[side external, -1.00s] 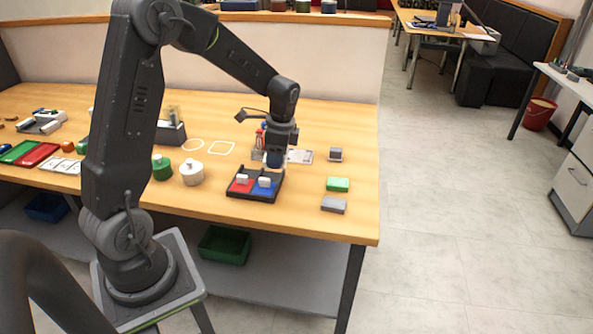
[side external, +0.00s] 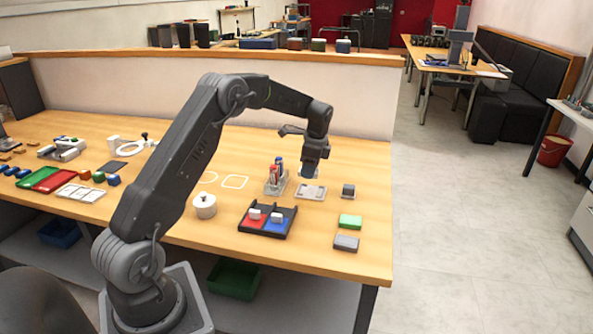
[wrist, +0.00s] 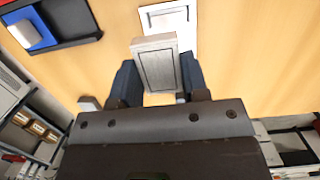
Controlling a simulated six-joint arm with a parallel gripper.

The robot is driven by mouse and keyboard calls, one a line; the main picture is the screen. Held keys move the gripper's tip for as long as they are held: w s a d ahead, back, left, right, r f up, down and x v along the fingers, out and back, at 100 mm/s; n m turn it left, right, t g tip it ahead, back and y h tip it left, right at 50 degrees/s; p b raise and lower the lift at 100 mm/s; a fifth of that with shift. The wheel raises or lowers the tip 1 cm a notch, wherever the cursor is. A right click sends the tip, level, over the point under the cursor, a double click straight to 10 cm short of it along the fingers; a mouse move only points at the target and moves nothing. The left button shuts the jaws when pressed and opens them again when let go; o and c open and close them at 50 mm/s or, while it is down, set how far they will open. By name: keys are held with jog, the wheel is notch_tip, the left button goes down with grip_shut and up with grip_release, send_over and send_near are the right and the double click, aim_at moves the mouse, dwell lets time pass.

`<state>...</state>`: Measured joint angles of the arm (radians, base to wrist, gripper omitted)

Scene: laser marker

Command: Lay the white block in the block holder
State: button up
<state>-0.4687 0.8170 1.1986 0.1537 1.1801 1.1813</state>
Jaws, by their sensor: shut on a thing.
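My gripper (side external: 314,165) hangs over the far right part of the bench. In the wrist view my gripper (wrist: 160,76) has its dark blue fingers shut on the white block (wrist: 157,62), a pale slab with a dark rectangular outline. A flat pale plate with a recess, which looks like the block holder (side external: 311,193), lies on the bench just below my gripper. It also shows in the wrist view as the block holder (wrist: 183,38), partly hidden behind the held block. The height of the block above it is hard to tell.
A black tray (side external: 267,232) with red and blue pads and small white blocks stands nearer the front. A clear stand with red and blue items (side external: 277,178) is left of the holder. A dark grey block (side external: 348,190), green block (side external: 350,221) and grey block (side external: 345,243) lie right.

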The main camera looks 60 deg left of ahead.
aim_at(311, 191)
jog(key=shift+w+a+f, duration=0.2)
jog(key=shift+w+f, duration=0.2)
jog(key=shift+w, duration=0.3)
jog(key=shift+f, duration=2.45)
jog(key=shift+f, duration=0.4)
jog(key=o, duration=1)
jog(key=r, duration=0.4)
jog(key=w+d+r, duration=0.1)
jog(key=r, duration=0.8)
jog(key=shift+w+d, duration=0.2)
jog(key=shift+r, duration=0.4)
